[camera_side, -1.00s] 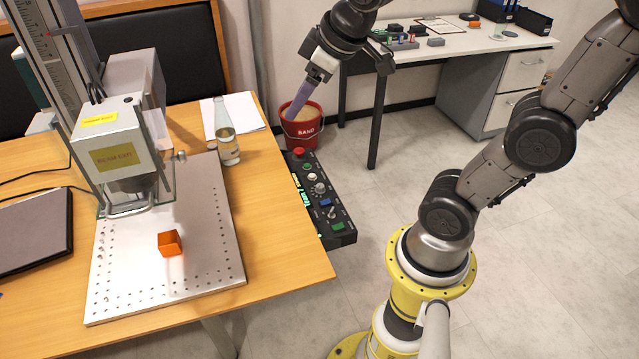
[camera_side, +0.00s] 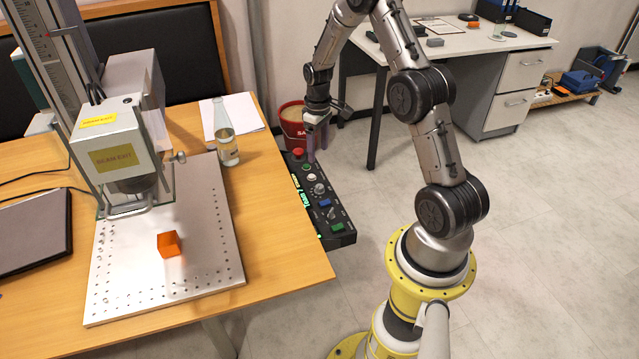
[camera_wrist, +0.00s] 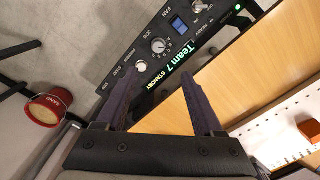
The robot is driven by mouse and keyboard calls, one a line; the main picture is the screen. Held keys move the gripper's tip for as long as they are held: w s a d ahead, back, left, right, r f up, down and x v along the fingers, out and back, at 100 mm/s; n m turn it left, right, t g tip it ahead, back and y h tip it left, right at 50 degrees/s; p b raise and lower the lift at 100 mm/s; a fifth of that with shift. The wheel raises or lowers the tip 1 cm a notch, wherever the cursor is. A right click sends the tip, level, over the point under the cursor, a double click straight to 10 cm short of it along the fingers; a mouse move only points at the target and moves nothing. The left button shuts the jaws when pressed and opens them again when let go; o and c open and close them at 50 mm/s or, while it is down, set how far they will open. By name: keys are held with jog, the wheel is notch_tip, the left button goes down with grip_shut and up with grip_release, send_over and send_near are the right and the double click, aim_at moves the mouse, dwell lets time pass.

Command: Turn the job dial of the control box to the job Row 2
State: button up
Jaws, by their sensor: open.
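The box's green display (camera_wrist: 175,65) reads "Team 7 STANDBY". My gripper (camera_side: 317,150) is above the far end of the box, pointing down, open and empty. In the wrist view its fingertips (camera_wrist: 160,77) stand apart, short of the dial.
A red sand bucket (camera_side: 293,128) stands behind the box. A glass bottle (camera_side: 227,145) is on the table near the box. The marker's metal plate (camera_side: 200,265) carries an orange cube (camera_side: 168,244). Open floor lies right of the box.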

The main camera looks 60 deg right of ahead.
aim_at(319, 186)
jog(key=f, duration=1.3)
jog(key=shift+s+d+f, duration=0.15)
jog(key=shift+d+f, duration=0.05)
jog(key=shift+f, duration=0.2)
grip_shut()
